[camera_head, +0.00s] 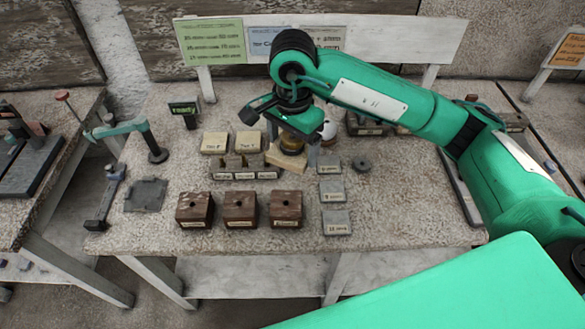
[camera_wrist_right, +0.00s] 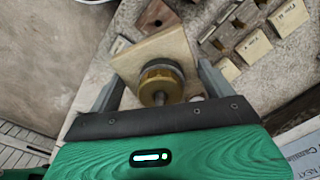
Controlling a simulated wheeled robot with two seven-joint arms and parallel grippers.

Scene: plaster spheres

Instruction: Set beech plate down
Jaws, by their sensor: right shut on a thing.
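The beech plate (camera_head: 284,161) is a thin pale wooden square at the middle of the bench, partly hidden by my right gripper (camera_head: 293,147). In the right wrist view the plate (camera_wrist_right: 150,50) lies between the two grey fingers of my right gripper (camera_wrist_right: 158,84), which are shut on its opposite edges. A round brass piece (camera_wrist_right: 160,82) with a grey top sits on the plate between the fingers; in the head view the brass piece (camera_head: 291,144) shows under the wrist. I cannot tell whether the plate touches the bench. My left gripper is not in view.
Three dark brown blocks (camera_head: 240,209) stand in front. Grey labelled tiles (camera_head: 331,190) and a dark disc (camera_head: 362,163) lie right.

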